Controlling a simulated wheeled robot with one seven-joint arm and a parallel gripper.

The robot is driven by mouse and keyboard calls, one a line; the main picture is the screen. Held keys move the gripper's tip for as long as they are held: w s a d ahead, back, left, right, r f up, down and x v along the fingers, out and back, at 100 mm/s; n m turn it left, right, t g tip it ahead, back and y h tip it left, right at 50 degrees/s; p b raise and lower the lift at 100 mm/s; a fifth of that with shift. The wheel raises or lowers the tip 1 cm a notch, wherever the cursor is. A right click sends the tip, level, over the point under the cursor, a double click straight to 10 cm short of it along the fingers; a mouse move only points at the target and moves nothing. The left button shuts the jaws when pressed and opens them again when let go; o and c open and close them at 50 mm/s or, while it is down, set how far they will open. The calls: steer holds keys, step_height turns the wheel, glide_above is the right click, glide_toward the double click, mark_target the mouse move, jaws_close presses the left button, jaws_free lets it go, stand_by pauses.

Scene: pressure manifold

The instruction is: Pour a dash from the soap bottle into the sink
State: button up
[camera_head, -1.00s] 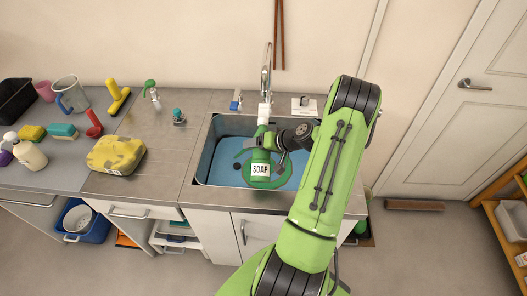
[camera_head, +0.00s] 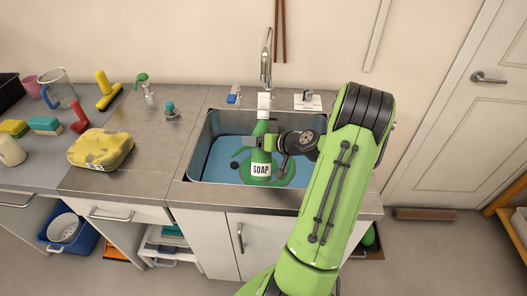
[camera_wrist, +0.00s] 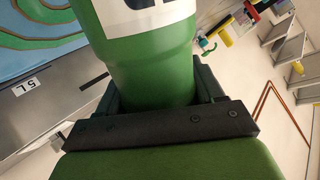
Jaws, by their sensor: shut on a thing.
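The green soap bottle (camera_head: 261,171), with a white SOAP label, is upright over the sink (camera_head: 203,150). My gripper (camera_head: 266,143) is shut on the bottle's body. In the wrist view the bottle (camera_wrist: 155,75) lies between the two black fingers (camera_wrist: 158,100), with part of its label at the top edge. The sink has a blue inside with a green, swirled patch (camera_head: 288,176) on it below the bottle; the wrist view also shows this patch (camera_wrist: 40,25). The bottle hides part of the patch. I cannot see liquid leaving the bottle.
The faucet (camera_head: 266,60) stands right behind the bottle.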

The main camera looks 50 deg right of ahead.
mark_target(258, 132)
steer(key=f+b, duration=0.1)
steer(key=b, duration=0.2)
steer(key=shift+w+d+f+t+b, duration=0.1)
steer(key=shift+f+t+b, duration=0.2)
steer(key=shift+f+b, duration=0.1)
steer(key=r+b, duration=0.1)
steer(key=r+n+t+h+b, duration=0.1)
steer(key=b, duration=0.1)
steer(key=shift+a+r, duration=0.2)
steer(key=shift+r, duration=0.05)
steer(key=b, duration=0.2)
steer(key=r+n+t+b, duration=0.1)
steer(key=b, duration=0.2)
steer(key=shift+s+a, duration=0.1)
steer(key=shift+s, duration=0.1)
steer(key=b, duration=0.2)
steer(key=r+n+t+h+b, duration=0.1)
steer(key=shift+s+r+b, duration=0.1)
steer(key=shift+r+b, duration=0.15)
steer(key=shift+b, duration=0.15)
steer(key=shift+a+r+n+t, duration=0.15)
steer(key=shift+r+n+t, duration=0.8)
steer(key=shift+r, duration=0.2)
step_height(258, 132, up, 6)
steer(key=p, duration=0.4)
